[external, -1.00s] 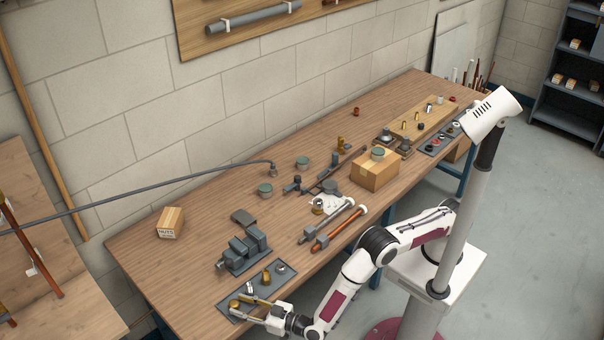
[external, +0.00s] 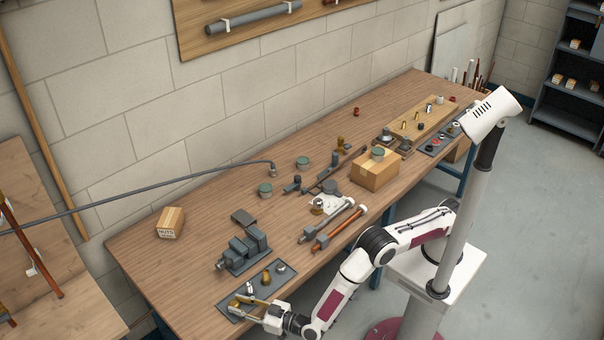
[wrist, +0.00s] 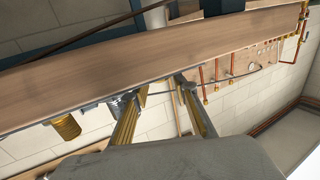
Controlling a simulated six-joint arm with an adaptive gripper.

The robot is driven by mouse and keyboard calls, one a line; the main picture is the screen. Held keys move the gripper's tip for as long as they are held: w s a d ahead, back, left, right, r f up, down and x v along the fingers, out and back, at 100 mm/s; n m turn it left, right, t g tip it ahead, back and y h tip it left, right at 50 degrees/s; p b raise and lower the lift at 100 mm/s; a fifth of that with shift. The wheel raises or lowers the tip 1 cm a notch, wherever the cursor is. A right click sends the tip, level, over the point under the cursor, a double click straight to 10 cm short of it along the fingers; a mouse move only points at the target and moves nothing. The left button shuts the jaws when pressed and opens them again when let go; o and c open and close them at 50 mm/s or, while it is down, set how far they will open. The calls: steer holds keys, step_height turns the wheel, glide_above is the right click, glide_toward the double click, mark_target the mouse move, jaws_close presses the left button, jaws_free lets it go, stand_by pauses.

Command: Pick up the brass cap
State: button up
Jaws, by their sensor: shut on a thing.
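My gripper (external: 246,304) is at the front left end of the bench, over the grey parts tray (external: 229,308). Its long yellowish fingers show in the wrist view (wrist: 160,90), with a gap between them. The brass cap (external: 235,303) appears small at the fingertips in the external view, and my gripper is shut on it. The fingers hide most of it, and I cannot make it out clearly in the wrist view.
A grey vise (external: 243,250) stands just behind the tray. A small carton (external: 171,222) is at the back left, and a larger box (external: 375,174) is farther right. Pipes (external: 338,228) lie mid-bench.

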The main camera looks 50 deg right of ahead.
step_height(320, 180, up, 10)
stand_by(1.0)
